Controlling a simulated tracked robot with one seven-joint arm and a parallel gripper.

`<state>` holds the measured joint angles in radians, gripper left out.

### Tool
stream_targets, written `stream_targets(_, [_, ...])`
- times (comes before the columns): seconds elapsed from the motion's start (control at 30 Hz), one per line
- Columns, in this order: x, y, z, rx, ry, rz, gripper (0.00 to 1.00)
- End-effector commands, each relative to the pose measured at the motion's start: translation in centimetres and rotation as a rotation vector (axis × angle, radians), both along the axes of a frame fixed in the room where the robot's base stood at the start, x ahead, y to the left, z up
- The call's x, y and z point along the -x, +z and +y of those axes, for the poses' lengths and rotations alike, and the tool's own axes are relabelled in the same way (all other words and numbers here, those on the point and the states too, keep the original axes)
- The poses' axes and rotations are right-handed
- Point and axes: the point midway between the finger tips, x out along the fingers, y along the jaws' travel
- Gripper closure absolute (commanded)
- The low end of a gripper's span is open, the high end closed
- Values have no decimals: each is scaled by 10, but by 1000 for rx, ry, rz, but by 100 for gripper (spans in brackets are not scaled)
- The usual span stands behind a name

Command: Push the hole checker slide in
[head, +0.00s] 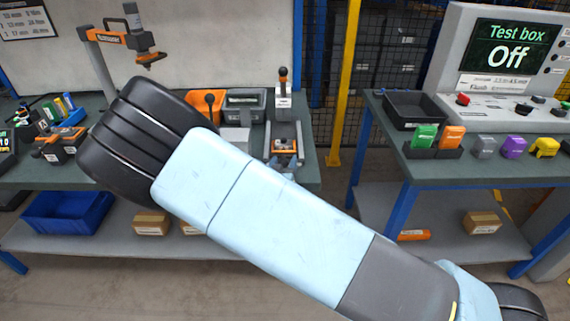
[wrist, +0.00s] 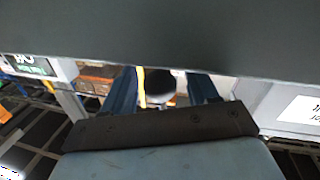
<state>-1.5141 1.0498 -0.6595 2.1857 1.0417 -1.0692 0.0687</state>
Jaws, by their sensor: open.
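In the head view, a small fixture with grey rails and an orange block (head: 285,147) stands near the front edge of the left bench. It looks like the hole checker, but the slide's position is too small to tell. My gripper (head: 283,167) is mostly hidden behind my arm, with bits of blue finger showing just in front of the fixture. In the wrist view, the two blue fingers of my gripper (wrist: 163,92) are apart. A dark round end (wrist: 155,81) shows between them, apparently a knob, with gaps on both sides.
A black-knobbed lever (head: 210,100), a grey tray (head: 245,98) and an upright post with a black knob (head: 283,90) stand close around the fixture. A yellow post (head: 346,80) and the right bench (head: 480,170) lie to the right. A large grey surface (wrist: 160,30) fills the top of the wrist view.

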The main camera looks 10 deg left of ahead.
Motion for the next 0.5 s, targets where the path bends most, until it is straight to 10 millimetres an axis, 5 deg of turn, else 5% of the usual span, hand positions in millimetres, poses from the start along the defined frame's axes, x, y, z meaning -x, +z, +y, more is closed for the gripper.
stream_targets(0.13, [0,0,0,0,0,0,42])
stream_targets(0.5, [0,0,0,0,0,0,78])
